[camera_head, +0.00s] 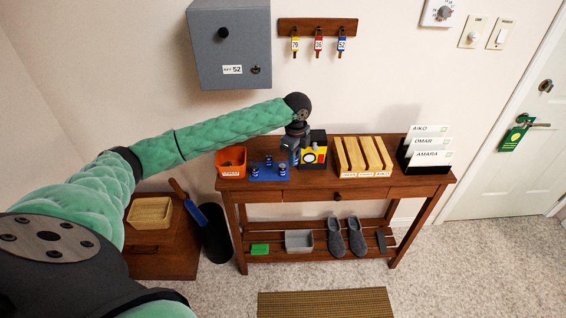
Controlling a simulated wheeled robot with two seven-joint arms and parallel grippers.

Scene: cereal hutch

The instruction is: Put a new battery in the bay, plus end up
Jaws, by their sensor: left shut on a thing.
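My left gripper (293,152) is over the hutch top, pointing down, just left of the black, yellow and red device (314,152). It is shut on a small bluish thing that looks like a battery; the fingers hide most of it, and which end is up cannot be told. A blue tray (266,178) lies left of the device. Several small dark-blue batteries stand on it, one at its front right (282,169) and one at its left (254,169). The device's bay cannot be made out. My right gripper is not in view.
An orange bin (232,171) stands at the left end of the wooden table (365,184). Wooden slotted holders (362,155) and a black name-card rack (428,160) stand to the right. A grey key cabinet (228,45) hangs above my left forearm. Shoes sit on the lower shelf.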

